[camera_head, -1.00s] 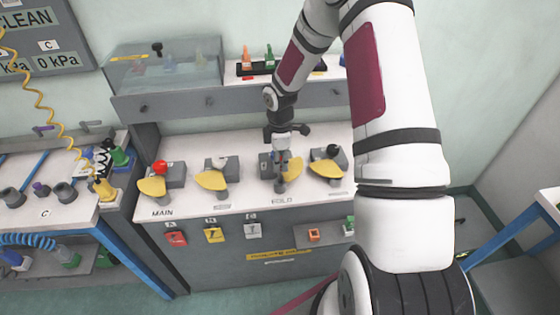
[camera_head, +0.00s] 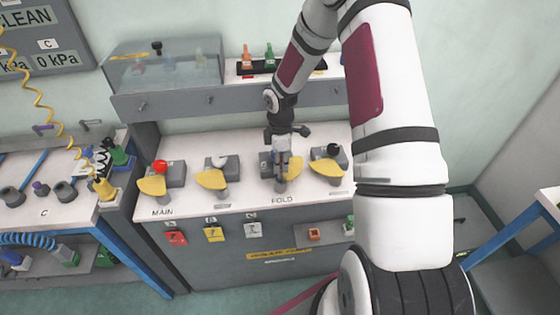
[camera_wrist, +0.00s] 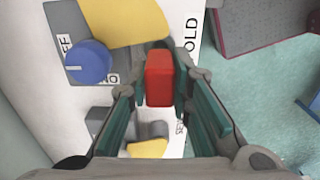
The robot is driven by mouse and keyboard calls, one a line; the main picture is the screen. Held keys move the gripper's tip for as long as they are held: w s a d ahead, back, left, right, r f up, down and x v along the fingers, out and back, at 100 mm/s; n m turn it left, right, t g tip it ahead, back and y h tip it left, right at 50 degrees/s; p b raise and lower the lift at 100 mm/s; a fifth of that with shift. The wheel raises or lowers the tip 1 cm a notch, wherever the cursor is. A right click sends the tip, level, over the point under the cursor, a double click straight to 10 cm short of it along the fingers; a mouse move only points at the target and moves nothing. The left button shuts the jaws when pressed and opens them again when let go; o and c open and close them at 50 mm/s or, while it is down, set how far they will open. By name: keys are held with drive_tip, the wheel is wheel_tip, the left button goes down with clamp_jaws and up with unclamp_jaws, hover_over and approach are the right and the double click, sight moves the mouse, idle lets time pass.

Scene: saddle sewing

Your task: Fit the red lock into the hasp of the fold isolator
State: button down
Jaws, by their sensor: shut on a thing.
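The red lock (camera_wrist: 158,78) is held between the fingertips of my gripper (camera_wrist: 160,88), which is shut on it. In the head view my gripper (camera_head: 281,152) is low over the fold isolator (camera_head: 268,184), above the FOLD label. The isolator's blue knob (camera_wrist: 88,62) and its yellow plate (camera_wrist: 125,20) show in the wrist view, to the left of and above the lock. The lock appears apart from the plate, with white counter around it. The hasp hole is not clearly visible, and my gripper hides part of the isolator in the head view.
Similar isolators with yellow plates stand on either side: MAIN with a red knob (camera_head: 160,167), one with a white knob (camera_head: 218,161), one with a black knob (camera_head: 333,150). A clear-lidded case (camera_head: 165,62) stands behind.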

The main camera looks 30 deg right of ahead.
drive_tip(key=shift+f+b, duration=0.4)
drive_tip(key=shift+f, duration=1.25)
drive_tip(key=c, duration=1.4)
unclamp_jaws()
drive_tip(key=shift+o, duration=0.2)
wheel_tip(320, 180, up, 12)
drive_tip(key=shift+r, duration=0.1)
